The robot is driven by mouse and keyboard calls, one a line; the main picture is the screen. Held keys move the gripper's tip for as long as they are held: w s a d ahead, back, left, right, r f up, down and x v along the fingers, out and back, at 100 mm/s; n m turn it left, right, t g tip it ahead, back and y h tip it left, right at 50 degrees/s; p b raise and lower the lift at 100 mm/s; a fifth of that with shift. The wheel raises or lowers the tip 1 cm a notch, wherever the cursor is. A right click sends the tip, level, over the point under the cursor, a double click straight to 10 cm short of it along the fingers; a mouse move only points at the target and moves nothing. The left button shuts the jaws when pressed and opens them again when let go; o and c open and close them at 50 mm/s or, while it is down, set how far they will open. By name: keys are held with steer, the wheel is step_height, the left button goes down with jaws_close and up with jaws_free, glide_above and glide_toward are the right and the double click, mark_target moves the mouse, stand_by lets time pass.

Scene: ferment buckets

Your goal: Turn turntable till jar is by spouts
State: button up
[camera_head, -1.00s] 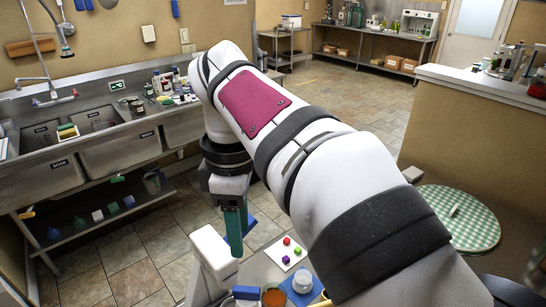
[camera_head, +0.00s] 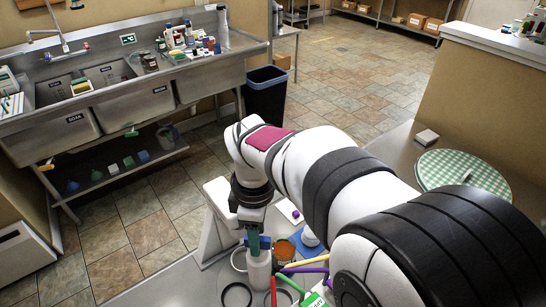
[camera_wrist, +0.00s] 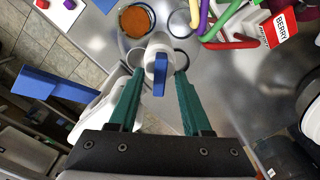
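A round jar with orange contents (camera_wrist: 136,20) stands near the top of the wrist view; it also shows in the head view (camera_head: 284,250). Round rims (camera_wrist: 181,58) lie near it within a faint circular outline that may be the turntable; its edge is unclear. A white bottle-like piece with a blue upright tab (camera_wrist: 160,75) stands below the jar. My gripper (camera_wrist: 159,82) has its green fingers apart, one on each side of this piece, with visible gaps. In the head view my gripper (camera_head: 256,240) is low over the white piece (camera_head: 259,270). I cannot identify the spouts for sure.
Coloured tubes (camera_head: 300,271), red, purple, green and yellow, lie right of the white piece. A dark ring (camera_head: 236,296) is at its lower left. A white post (camera_head: 212,232) stands left of my gripper. A green-checked round cloth or lid (camera_head: 464,171) lies at the right.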

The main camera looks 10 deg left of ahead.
jaws_close()
stand_by(1.3)
